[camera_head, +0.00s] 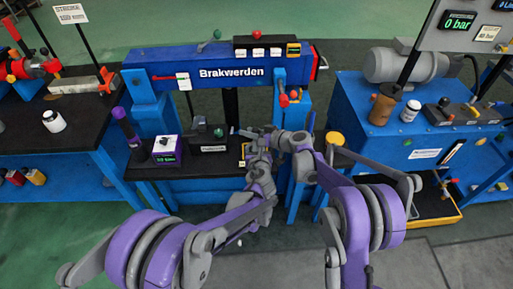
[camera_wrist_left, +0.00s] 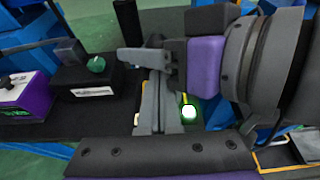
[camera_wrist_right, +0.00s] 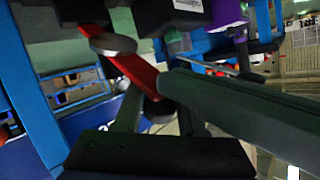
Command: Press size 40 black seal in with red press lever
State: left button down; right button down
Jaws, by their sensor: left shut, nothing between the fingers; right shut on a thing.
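The blue press (camera_head: 232,75) marked "Brakwerden" stands in the middle of the head view. A red lever with a round knob (camera_head: 283,100) shows at its right post. In the right wrist view the red press lever (camera_wrist_right: 135,70) runs between the fingers of my right gripper (camera_wrist_right: 150,95), which is shut on it. My left gripper (camera_wrist_left: 157,95) is shut and empty over the dark press table (camera_head: 190,163), beside my right arm. I cannot make out the size 40 black seal; my arms cover part of the press area.
A purple box with a green display (camera_head: 166,150) and a black box with a green knob (camera_head: 208,140) stand on the press table, left of my grippers. A dark workbench (camera_head: 75,115) is at left and a blue pump unit (camera_head: 400,130) at right.

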jog(key=c, duration=0.5)
grip_release()
jog(key=shift+s+f, duration=0.15)
jog(key=shift+s, duration=0.1)
jog(key=shift+w, duration=0.1)
